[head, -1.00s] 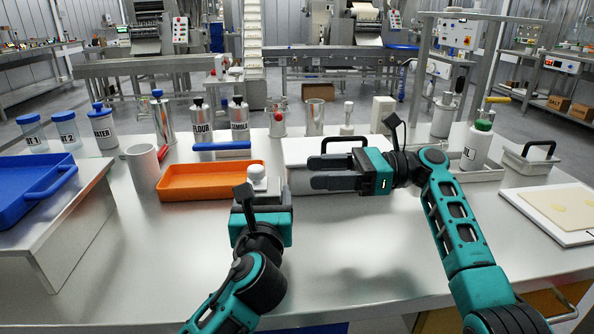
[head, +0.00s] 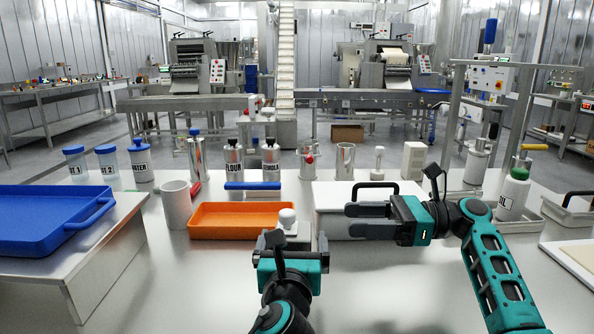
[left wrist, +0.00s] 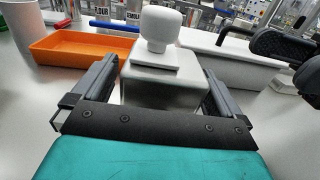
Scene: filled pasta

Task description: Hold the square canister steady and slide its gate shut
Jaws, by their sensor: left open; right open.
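The square canister (left wrist: 163,80) is a pale, box-shaped body with a stepped square top and a white rounded knob. In the head view its knob (head: 288,219) shows just beyond my left gripper (head: 294,243), which hides most of the body. In the left wrist view the canister stands upright between the two open fingers of my left gripper (left wrist: 160,92), with a gap showing on the right. I cannot make out the gate or its position. My right gripper (head: 350,219) is open and empty, pointing left, to the right of the canister; it also shows at the left wrist view's right edge.
An orange tray (head: 240,233) lies left of the canister, beside a white cup (head: 177,204). A white box (head: 330,197) stands behind my right gripper. Bottles and canisters line the back. A blue tray (head: 40,240) sits at the left. The front table is clear.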

